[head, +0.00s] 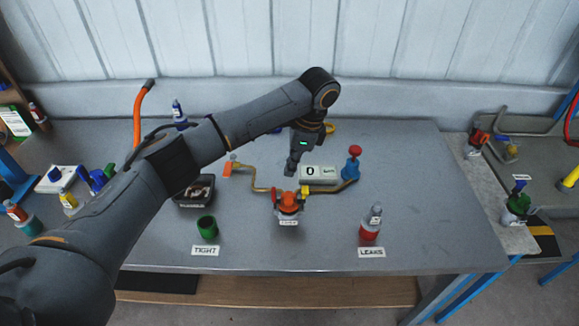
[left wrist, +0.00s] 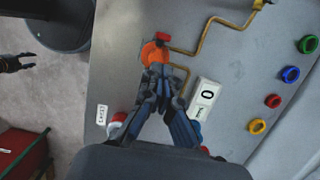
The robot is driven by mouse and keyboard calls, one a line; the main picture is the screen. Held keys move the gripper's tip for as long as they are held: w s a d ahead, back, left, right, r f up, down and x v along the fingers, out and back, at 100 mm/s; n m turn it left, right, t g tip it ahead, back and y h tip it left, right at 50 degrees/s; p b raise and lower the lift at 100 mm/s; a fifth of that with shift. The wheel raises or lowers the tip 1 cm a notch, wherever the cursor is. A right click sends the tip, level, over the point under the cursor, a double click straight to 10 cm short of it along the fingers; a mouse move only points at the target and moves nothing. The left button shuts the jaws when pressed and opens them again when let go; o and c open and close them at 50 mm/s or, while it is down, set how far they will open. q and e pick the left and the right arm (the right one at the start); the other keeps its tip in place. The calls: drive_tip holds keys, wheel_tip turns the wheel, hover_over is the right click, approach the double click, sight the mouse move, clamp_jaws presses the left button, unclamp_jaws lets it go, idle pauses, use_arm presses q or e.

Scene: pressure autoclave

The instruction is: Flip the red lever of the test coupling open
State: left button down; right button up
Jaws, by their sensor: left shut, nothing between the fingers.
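The test coupling (head: 289,205) is an orange-red fitting on a labelled base near the middle of the table, with brass pipes beside it. In the left wrist view its orange top (left wrist: 152,53) shows just beyond my fingertips, with a small red piece (left wrist: 164,36) at its edge; I cannot tell for sure that this is the lever. My left gripper (head: 290,170) is shut and empty, pointing down just behind the coupling. In the left wrist view its fingertips (left wrist: 157,72) overlap the orange top's near edge; contact is unclear. My right gripper (left wrist: 27,62) shows small at the left edge, away from the table.
A display box (head: 319,174) reading 0 and a blue valve with a red knob (head: 355,152) stand right of my left gripper. The table's right part is clear.

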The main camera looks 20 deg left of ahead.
use_arm(q)
drive_tip(key=p+x, duration=0.2)
drive_tip(key=x, duration=0.5)
drive_tip(key=shift+a+r, duration=0.1)
drive_tip(key=shift+f, duration=0.45)
